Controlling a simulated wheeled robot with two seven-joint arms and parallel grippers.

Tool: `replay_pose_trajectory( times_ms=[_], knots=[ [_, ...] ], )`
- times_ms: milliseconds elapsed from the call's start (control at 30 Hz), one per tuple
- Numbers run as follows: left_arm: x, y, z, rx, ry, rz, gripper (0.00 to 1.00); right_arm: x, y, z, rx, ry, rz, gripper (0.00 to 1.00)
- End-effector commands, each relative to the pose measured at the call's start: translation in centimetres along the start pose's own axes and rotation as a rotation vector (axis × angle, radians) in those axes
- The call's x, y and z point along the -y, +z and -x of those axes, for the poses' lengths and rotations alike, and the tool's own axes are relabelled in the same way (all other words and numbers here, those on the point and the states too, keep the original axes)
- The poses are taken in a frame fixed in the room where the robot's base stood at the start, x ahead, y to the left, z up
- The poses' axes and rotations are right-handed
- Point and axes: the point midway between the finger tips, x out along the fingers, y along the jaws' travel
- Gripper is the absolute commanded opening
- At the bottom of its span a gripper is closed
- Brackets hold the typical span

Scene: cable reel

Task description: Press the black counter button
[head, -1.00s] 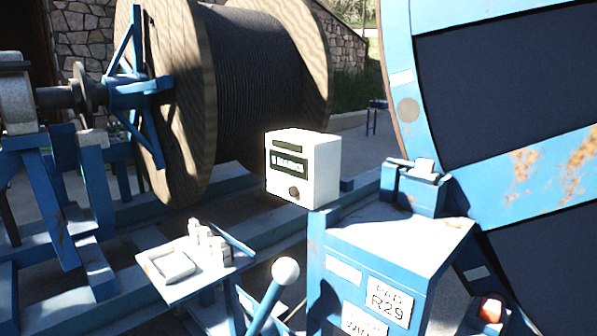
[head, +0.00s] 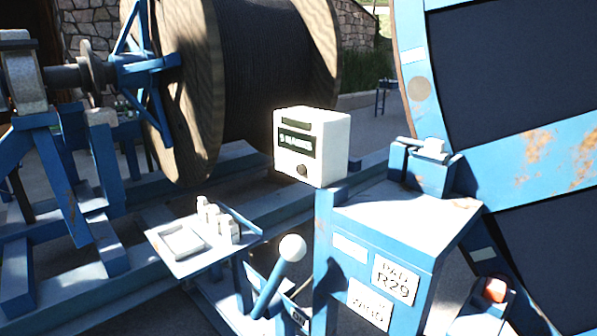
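The white counter box (head: 330,150) stands on a blue post at the corner of the blue cabinet, near the middle of the head view. Its front face has a dark display (head: 296,141) with pale characters too blurred to read. A small round dark button (head: 302,170) sits low on the same face, below the display. Neither of my grippers is in view, so nothing touches the box or the button.
A blue cabinet (head: 385,227) with R29 lettering stands below the box. A white-knobbed lever (head: 292,248) rises in front. A small tray (head: 172,258) juts out at left. A large cable reel (head: 265,70) stands behind; a blue wheel frame (head: 560,150) fills the right.

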Motion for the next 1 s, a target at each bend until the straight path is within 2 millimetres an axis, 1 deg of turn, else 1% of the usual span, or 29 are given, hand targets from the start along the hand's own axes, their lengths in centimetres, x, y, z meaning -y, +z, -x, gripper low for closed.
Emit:
replay_pose_trajectory(
  times_ms=[33, 133, 167, 600, 1000],
  knots=[
    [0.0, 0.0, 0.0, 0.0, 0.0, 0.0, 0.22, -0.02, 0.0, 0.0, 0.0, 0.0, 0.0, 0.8],
    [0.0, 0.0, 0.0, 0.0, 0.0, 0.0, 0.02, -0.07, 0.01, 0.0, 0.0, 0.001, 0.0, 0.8],
    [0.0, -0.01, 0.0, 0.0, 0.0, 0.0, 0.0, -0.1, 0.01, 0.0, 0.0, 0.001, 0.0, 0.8],
    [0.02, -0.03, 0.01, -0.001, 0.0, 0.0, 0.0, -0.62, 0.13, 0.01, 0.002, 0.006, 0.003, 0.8],
    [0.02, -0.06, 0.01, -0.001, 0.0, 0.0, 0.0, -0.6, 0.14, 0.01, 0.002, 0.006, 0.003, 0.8]
  ],
)
